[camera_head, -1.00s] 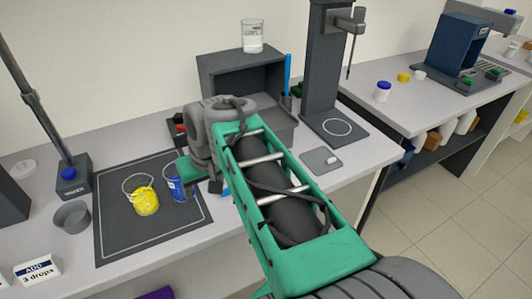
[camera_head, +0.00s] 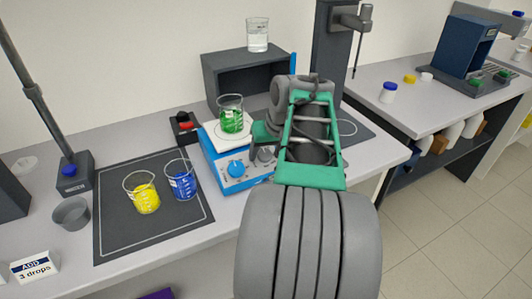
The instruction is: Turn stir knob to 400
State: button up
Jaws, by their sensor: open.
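A blue stirrer (camera_head: 208,158) with a white top plate stands on the bench, its front panel facing me. A blue knob (camera_head: 236,168) sits on the left of that panel. A beaker of green liquid (camera_head: 231,119) stands on the plate. My gripper (camera_head: 263,152) is at the right part of the stirrer's front, to the right of the blue knob and apart from it. It is open, though my arm partly covers it. A greyish round shape shows at the jaws; I cannot tell whether it is a second knob. The panel's labels and scale are too small to read.
A yellow beaker (camera_head: 143,194) and a blue beaker (camera_head: 181,181) stand on the dark mat (camera_head: 120,239) to the left. A red-and-black item (camera_head: 184,127) lies behind the stirrer's left side. A dark shelf box (camera_head: 222,63) with a water beaker (camera_head: 257,36) on top stands behind.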

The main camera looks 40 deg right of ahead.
grip_shut()
dwell(0.6)
